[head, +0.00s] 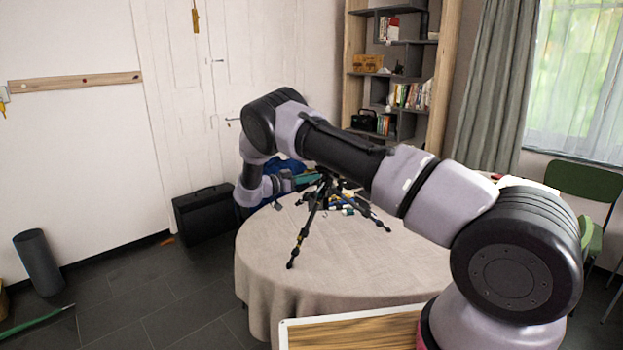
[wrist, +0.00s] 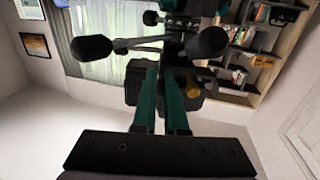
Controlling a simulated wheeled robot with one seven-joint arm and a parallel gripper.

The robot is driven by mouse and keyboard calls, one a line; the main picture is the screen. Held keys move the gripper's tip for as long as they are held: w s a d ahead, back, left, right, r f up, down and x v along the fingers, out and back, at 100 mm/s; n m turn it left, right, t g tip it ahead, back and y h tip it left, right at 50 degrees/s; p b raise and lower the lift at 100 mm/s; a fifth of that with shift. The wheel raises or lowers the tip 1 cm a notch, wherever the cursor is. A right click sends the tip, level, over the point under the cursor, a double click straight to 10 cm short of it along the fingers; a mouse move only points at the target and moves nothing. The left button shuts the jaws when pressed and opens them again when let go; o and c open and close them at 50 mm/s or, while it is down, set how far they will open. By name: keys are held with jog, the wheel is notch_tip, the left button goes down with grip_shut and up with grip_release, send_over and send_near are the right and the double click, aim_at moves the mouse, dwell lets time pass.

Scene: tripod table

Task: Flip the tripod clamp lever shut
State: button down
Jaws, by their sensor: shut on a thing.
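A black tripod (head: 306,222) stands upright with its legs spread on the round table (head: 375,262). In the wrist view its dark head (wrist: 185,52) fills the upper middle, with two rounded black knobs on stalks to the left and right. My gripper (wrist: 161,76) reaches the head from below in that view, its two teal fingers close together with a narrow gap. In the head view my gripper (head: 305,179) is at the tripod's top from the left. The fingers are shut on a small part of the head. The tips are hidden, and I cannot make out the clamp lever clearly.
Several small items (head: 348,208) lie among the tripod's legs. My arm covers the right of the table. The table's front left is clear. A black case (head: 203,214) stands on the floor by the wall, and a shelf (head: 400,65) is behind.

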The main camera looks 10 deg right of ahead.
jog(key=c, duration=1.2)
grip_release()
jog(key=shift+d, duration=0.1)
jog(key=shift+c, duration=0.2)
jog(key=v, duration=1)
jog(key=shift+a, duration=0.4)
jog(key=shift+s, duration=0.1)
jog(key=shift+r, duration=0.1)
